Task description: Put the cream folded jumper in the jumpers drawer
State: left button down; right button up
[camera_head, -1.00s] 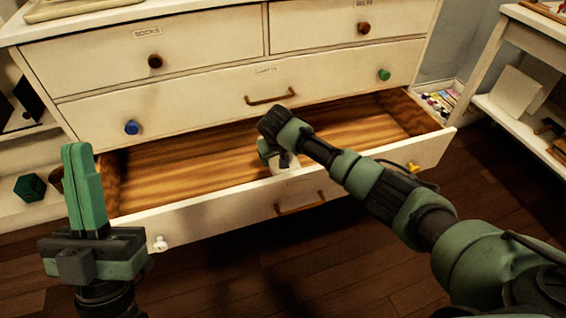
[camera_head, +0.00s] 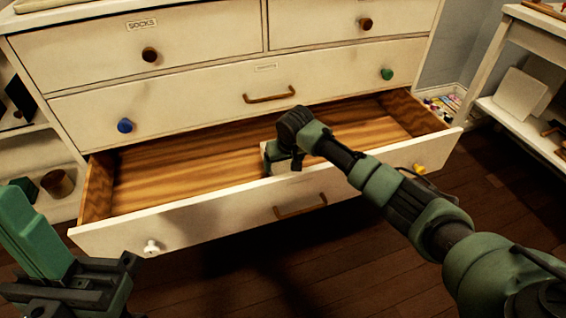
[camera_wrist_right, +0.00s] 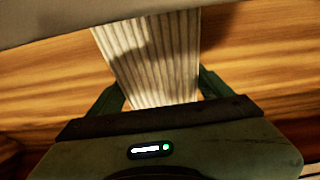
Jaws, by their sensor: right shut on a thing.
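The open lower drawer (camera_head: 190,174) shows a bare wooden floor in the head view; no readable label shows on its front (camera_head: 230,213). My right gripper (camera_head: 283,158) is inside the drawer opening, close behind the front panel. In the right wrist view it is shut on a cream ribbed cloth (camera_wrist_right: 152,60), which fits the cream folded jumper. Only a small pale edge of it shows in the head view (camera_head: 268,160). Whether the jumper touches the drawer floor I cannot tell. My left gripper (camera_head: 30,235) is at the lower left, partly cut off, its jaw gap not clear.
The white dresser has closed drawers above, one labelled SOCKS (camera_head: 141,24). The open drawer's front has a brass handle (camera_head: 300,206), a white knob (camera_head: 152,247) and a yellow knob (camera_head: 419,169). A white shelf unit (camera_head: 515,60) stands at the right.

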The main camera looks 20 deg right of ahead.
jog(key=shift+f, duration=0.45)
jog(key=o, duration=1.7)
